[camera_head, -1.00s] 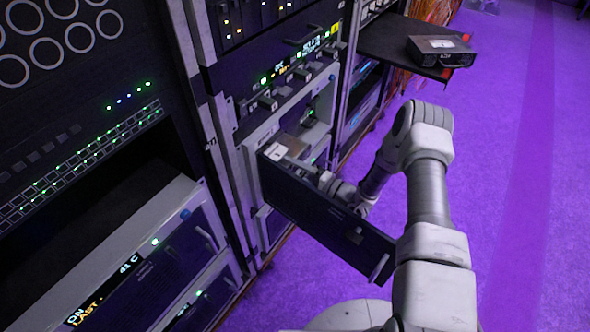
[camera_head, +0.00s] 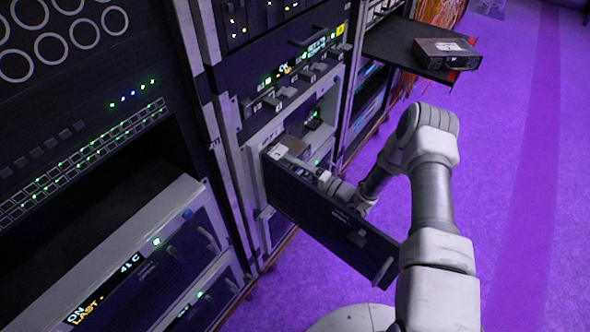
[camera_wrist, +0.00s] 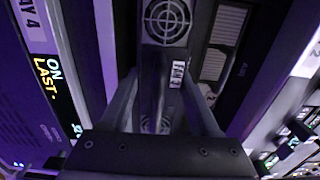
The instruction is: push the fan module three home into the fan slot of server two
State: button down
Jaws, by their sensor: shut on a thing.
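In the wrist view, the fan module three (camera_wrist: 176,74) has a dark body and a white "FAN 3" label. My gripper (camera_wrist: 160,85) is shut on the module's front, one finger on each side. A round fan grille (camera_wrist: 165,22) shows just beyond it. How deep the module sits is hidden.
A dark shelf (camera_head: 395,42) at the upper right carries a black box (camera_head: 446,51). Other rack units (camera_head: 140,262) with handles stand at the left. The open door stands out between the rack and my arm. Purple floor (camera_head: 525,180) on the right is free.

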aim_at(281, 160)
jog(key=shift+b+x, duration=0.7)
jog(key=shift+x, duration=1.7)
jog(key=shift+a+r, duration=0.1)
jog(key=shift+r, duration=0.05)
jog(key=shift+w+r, duration=0.15)
jog(key=shift+s+d, duration=0.25)
jog(key=shift+f, duration=0.2)
jog(key=shift+w+a, duration=0.1)
jog(key=shift+a, duration=0.1)
jog(key=shift+d, duration=0.25)
